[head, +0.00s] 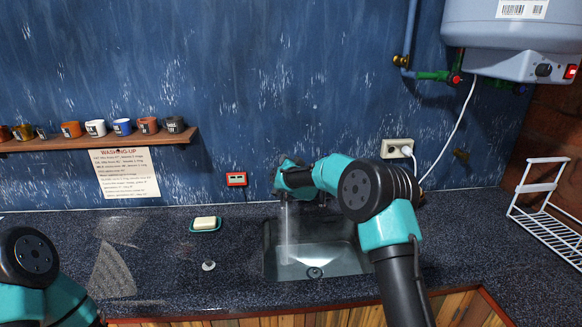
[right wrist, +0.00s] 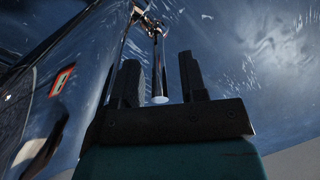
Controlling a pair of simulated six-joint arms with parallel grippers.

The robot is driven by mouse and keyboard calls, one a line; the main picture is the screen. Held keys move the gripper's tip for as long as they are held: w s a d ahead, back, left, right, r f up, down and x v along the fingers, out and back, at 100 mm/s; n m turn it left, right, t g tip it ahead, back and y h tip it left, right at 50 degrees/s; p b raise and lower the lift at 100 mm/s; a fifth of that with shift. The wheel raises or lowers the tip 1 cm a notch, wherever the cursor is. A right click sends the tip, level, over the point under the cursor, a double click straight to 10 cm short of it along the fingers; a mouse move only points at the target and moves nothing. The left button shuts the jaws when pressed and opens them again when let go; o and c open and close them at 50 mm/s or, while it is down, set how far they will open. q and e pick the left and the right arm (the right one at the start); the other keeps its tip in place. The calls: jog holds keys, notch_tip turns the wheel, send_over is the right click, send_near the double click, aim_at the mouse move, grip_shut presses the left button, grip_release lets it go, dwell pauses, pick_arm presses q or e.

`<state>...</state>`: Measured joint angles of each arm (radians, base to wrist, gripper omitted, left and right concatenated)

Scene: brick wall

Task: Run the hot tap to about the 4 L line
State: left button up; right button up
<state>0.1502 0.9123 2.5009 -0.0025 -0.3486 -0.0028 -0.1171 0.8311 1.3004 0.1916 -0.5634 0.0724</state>
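The steel sink (head: 345,256) is set into the dark counter, with a round dark drain fitting (head: 315,272) on its floor. A thin pale stream of water (head: 284,222) falls into the sink's left side, with a faint haze beside it. My right gripper (head: 284,172) is at the tap behind the sink and hides most of it in the head view. In the right wrist view the right gripper's fingers (right wrist: 160,82) are apart, with a chrome tap part (right wrist: 158,60) showing between them. No water line is legible. My left gripper is out of view.
A small red-framed display (head: 236,179) is on the wall left of the tap. Soap (head: 205,223) sits on a teal dish; a small round pale stopper-like piece (head: 208,266) lies nearer. A white rack (head: 550,215) stands right, below a water heater (head: 515,35). Mugs line a shelf (head: 100,140).

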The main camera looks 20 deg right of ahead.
jog(key=shift+s, duration=0.15)
jog(key=s, duration=1.7)
jog(key=shift+d, duration=0.1)
jog(key=shift+c, duration=0.2)
